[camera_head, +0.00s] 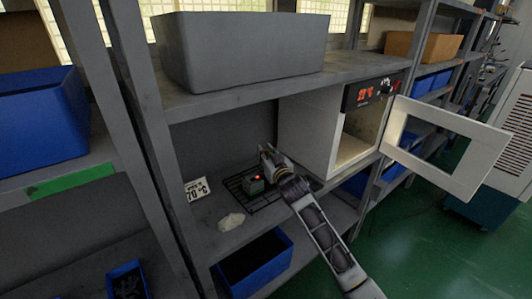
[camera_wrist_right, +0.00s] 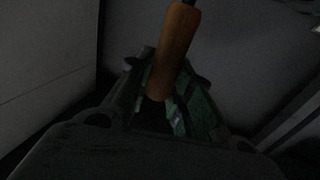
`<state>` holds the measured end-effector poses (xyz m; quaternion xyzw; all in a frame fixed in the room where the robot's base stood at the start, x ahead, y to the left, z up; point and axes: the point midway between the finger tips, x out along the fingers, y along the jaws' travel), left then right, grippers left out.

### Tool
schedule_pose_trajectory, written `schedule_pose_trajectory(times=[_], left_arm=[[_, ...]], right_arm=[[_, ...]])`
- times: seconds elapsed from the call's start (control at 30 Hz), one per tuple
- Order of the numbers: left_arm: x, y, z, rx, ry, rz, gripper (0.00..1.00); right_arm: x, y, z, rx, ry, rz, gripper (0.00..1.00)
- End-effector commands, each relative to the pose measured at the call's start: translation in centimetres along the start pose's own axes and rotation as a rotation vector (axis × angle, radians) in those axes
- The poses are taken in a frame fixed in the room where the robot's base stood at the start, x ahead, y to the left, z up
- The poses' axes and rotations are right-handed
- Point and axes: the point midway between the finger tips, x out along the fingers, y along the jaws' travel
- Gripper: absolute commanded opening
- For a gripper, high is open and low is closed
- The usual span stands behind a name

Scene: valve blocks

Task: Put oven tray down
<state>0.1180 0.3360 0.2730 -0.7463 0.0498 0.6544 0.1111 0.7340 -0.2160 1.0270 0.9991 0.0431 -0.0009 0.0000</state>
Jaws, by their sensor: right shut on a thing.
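The oven tray (camera_head: 232,187) is a dark wire rack at the level of the grey shelf, left of the oven. A small greenish block (camera_head: 254,185) with a red spot sits on it. My right gripper (camera_head: 267,153) is over the tray's back right part, its arm coming from the lower right. In the right wrist view, an orange-brown handle (camera_wrist_right: 175,50) runs between the fingers of my right gripper (camera_wrist_right: 165,92), which is shut on it. Where the handle joins the tray is hidden. I cannot tell whether the tray touches the shelf. My left gripper is not in view.
The white oven (camera_head: 308,130) stands right of the tray, its windowed door (camera_head: 470,175) swung open. A grey bin (camera_head: 240,50) is above; a blue bin (camera_head: 255,265) is below.

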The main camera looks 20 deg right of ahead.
Motion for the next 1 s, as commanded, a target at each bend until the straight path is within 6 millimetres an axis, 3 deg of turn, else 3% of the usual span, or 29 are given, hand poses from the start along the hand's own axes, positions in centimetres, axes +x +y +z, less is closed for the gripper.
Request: schedule_pose_trajectory(times=[0.23, 0.27, 0.4, 1.0], left_arm=[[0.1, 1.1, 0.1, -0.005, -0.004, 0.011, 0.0], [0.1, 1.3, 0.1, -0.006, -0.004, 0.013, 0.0], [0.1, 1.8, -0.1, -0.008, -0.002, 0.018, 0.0], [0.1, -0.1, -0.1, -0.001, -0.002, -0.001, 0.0]], right_arm=[[0.0, 0.0, -0.3, 0.0, 0.009, -0.001, 0.0], [0.0, 0.0, 0.2, 0.0, 0.0, 0.0, 0.24], [0.0, 0.0, 0.2, 0.0, 0.0, 0.0, 0.42], [-0.7, 0.0, 0.1, 0.0, -0.002, 0.0, 0.43]])
